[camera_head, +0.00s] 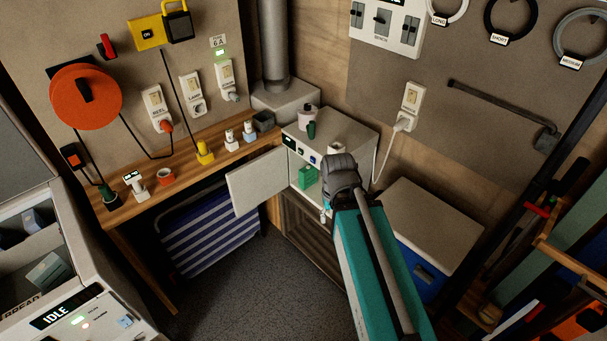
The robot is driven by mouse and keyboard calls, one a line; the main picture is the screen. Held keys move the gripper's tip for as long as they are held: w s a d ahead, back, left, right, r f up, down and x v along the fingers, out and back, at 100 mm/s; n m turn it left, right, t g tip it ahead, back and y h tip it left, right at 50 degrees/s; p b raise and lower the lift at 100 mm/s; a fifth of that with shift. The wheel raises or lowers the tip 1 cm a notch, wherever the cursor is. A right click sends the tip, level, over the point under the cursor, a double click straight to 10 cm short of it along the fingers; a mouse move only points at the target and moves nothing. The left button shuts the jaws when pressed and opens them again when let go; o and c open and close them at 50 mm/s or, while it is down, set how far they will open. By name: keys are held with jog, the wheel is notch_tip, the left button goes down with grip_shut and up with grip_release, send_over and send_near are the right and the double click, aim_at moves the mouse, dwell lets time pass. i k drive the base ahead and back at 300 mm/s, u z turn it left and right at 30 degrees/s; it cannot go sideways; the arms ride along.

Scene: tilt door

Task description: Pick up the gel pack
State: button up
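A small green block-shaped item (307,178), which looks like the gel pack, sits inside the white cabinet (355,138) at the back corner. The cabinet door (258,182) stands open, swung out to the left. My gripper (325,214) is at the end of my arm, in front of the right side of the cabinet opening. It appears apart from the green item, to its right and lower in the picture. My wrist hides part of the cabinet's front and interior. The fingers are too small and covered to tell whether they are open or shut.
A wooden shelf (223,137) with several small items runs along the left. A blue cooler (440,230) stands right of my arm. The dark floor (240,290) in front is clear.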

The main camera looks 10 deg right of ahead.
aim_at(309, 176)
jog(key=i, duration=0.9)
jog(key=z, duration=0.05)
